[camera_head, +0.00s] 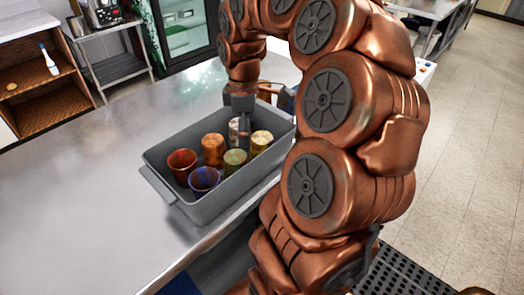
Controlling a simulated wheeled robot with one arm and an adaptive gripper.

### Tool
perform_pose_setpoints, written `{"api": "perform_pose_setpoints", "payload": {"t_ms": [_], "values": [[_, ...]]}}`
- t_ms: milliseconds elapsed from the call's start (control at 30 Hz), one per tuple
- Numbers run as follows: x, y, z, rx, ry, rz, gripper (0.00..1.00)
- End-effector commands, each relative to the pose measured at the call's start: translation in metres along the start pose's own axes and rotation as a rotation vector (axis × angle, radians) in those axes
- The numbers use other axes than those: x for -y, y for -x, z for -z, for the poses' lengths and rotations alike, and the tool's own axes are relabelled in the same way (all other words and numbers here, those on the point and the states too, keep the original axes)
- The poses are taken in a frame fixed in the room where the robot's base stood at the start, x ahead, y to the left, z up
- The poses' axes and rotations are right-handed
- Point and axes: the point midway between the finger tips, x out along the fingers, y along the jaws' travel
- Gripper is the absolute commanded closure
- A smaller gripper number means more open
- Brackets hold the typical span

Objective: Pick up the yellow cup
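The yellow cup (262,142) stands in the back right part of a grey bin (165,185) on the metal counter. My gripper (243,128) points down into the bin, just left of the yellow cup and over or beside a whitish cup (234,134). One dark finger shows between these two cups. Whether it touches either cup, and whether the gripper is open or shut, I cannot tell. The bin also holds an orange-brown cup (213,149), a green cup (235,160), a red cup (182,166) and a blue cup (204,180).
The bin walls surround the cups closely. The metal counter (90,190) is clear left of the bin. Behind the bin, an orange-brown object (268,90) is partly hidden by my arm. A wooden shelf (45,112) with a white bottle (49,60) stands at the far left.

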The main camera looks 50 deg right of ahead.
Motion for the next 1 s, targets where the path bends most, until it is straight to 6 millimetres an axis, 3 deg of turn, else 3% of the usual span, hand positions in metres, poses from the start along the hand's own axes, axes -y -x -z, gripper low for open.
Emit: {"api": "perform_pose_setpoints", "payload": {"t_ms": [100,267,1000], "values": [[-0.029,-0.009,-0.023,-0.001,0.027,-0.005,0.0],[-0.043,-0.014,-0.038,-0.001,0.051,-0.009,0.0],[-0.037,-0.064,-0.041,0.002,0.053,-0.008,0.0]]}}
